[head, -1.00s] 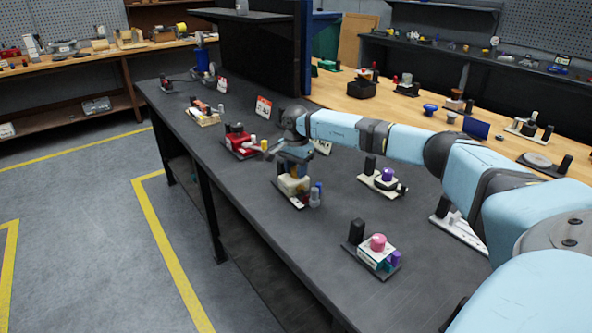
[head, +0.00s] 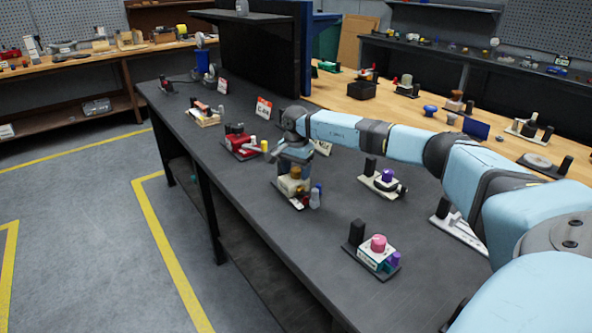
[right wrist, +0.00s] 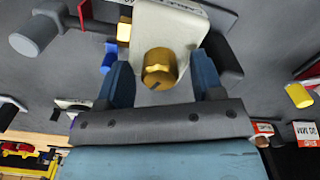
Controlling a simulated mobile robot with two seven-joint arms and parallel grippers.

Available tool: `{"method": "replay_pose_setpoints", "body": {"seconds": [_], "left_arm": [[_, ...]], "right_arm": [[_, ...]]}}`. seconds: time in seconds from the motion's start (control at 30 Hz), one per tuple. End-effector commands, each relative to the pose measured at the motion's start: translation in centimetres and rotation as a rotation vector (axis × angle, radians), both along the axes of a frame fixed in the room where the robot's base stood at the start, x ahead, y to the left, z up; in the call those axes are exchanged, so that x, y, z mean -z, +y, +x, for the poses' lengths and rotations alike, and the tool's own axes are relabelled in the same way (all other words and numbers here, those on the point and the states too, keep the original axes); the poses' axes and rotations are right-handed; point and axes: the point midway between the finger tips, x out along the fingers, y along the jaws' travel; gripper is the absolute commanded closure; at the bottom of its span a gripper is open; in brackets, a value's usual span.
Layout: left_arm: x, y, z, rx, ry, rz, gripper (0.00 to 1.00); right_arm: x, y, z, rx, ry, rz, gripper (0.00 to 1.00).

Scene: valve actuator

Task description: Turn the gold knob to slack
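The gold knob (right wrist: 158,68) sits on a cream-white block (right wrist: 185,28) in the right wrist view, with a dark mark on its face. It also shows in the head view, the gold knob (head: 295,172) on its pale base just below my right gripper (head: 290,160). In the right wrist view my right gripper (right wrist: 163,80) is open, with one blue finger on each side of the knob. A gap shows between each finger and the knob, so it does not grip it. My left gripper is not in view.
A grey cylinder (head: 315,199) and a blue part stand beside the block. A red device (head: 240,143), a purple-knob device (head: 386,181) and a pink-knob device (head: 378,243) stand around it on the dark bench. Bare bench top (head: 300,245) lies in front.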

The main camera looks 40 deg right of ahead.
Motion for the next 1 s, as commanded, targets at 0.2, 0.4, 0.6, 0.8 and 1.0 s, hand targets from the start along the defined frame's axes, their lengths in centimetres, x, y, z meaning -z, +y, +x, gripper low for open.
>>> {"method": "replay_pose_setpoints", "body": {"seconds": [0.2, 0.4, 0.6, 0.8, 1.0], "left_arm": [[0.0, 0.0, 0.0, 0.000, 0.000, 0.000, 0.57], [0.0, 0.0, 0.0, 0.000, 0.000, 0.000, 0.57], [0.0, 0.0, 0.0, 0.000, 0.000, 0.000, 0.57], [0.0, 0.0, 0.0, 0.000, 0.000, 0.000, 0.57], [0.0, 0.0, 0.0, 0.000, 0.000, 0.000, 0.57]], "right_arm": [[-0.3, 0.0, 0.0, 0.000, -0.001, 0.000, 0.39], [-3.1, 0.0, 0.1, 0.000, -0.004, -0.001, 0.39], [-7.9, 0.0, 0.1, 0.000, -0.004, 0.000, 0.39], [-11.7, 0.0, 0.0, 0.000, -0.002, 0.001, 0.39], [-13.6, 0.0, 0.0, 0.000, -0.001, 0.000, 0.39]]}}
